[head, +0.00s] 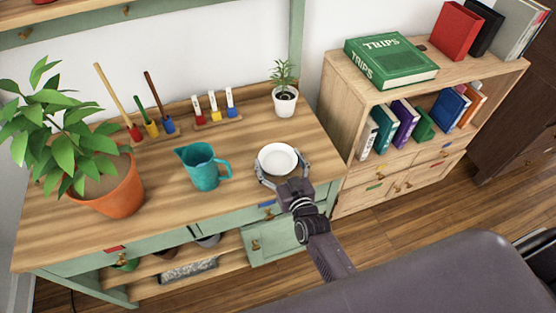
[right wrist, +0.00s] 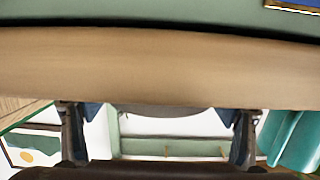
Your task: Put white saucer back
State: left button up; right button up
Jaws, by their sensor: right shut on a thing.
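The white saucer (head: 278,158) is near the front edge of the wooden top of the green cabinet (head: 240,150), right of the teal jug (head: 203,168). My right gripper (head: 282,172) reaches in from the front and is shut on the saucer, with one finger at either side of it. In the right wrist view, the two fingers (right wrist: 157,125) stand wide apart, with a pale strip of the saucer's edge between them. I cannot tell whether the saucer touches the top. My left gripper is not in view.
A small potted plant (head: 285,100) stands behind the saucer. A wooden bookcase (head: 390,150) with books stands at the right. The top between jug and small plant is clear.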

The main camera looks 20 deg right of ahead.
jog(key=o, duration=1.2)
jog(key=shift+f, duration=0.15)
jog(key=shift+o, duration=0.2)
jog(key=shift+r, duration=0.2)
jog(key=shift+s, duration=0.3)
jog(key=s+r, duration=0.1)
jog(key=s, duration=1)
jog(key=shift+s+d+r, duration=0.15)
jog(key=shift+d+r, duration=0.05)
jog(key=shift+r, duration=0.2)
